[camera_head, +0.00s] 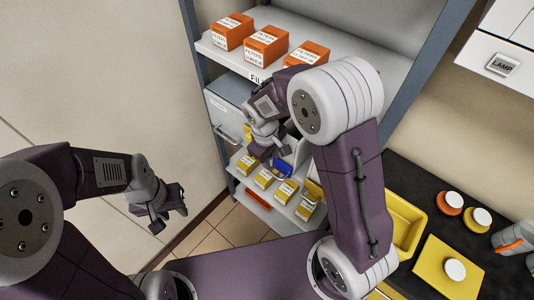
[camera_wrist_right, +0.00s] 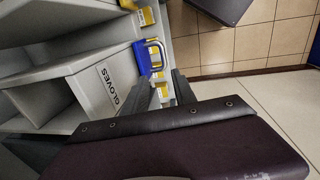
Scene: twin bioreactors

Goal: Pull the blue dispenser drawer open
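The blue dispenser drawer (camera_head: 283,171) shows low in the shelf unit in the head view, partly hidden by my right arm. In the right wrist view its blue front (camera_wrist_right: 143,58) carries a looped handle (camera_wrist_right: 157,52). I cannot tell whether it stands out from the dispenser. My right gripper (camera_head: 262,154) is close to the drawer in the head view. In the right wrist view its two dark fingers (camera_wrist_right: 162,84) are apart with nothing between them, just short of the handle. My left gripper (camera_head: 170,216) is open and empty, away from the shelf unit at the left.
A grey panel labelled GLOVES (camera_wrist_right: 112,82) is beside the blue drawer. Orange filter boxes (camera_head: 266,46) stand on the upper shelf (camera_head: 340,50). Yellow-labelled items (camera_head: 264,179) sit low in the unit. A black counter (camera_head: 415,180) with a yellow tray (camera_head: 404,226) is at the right.

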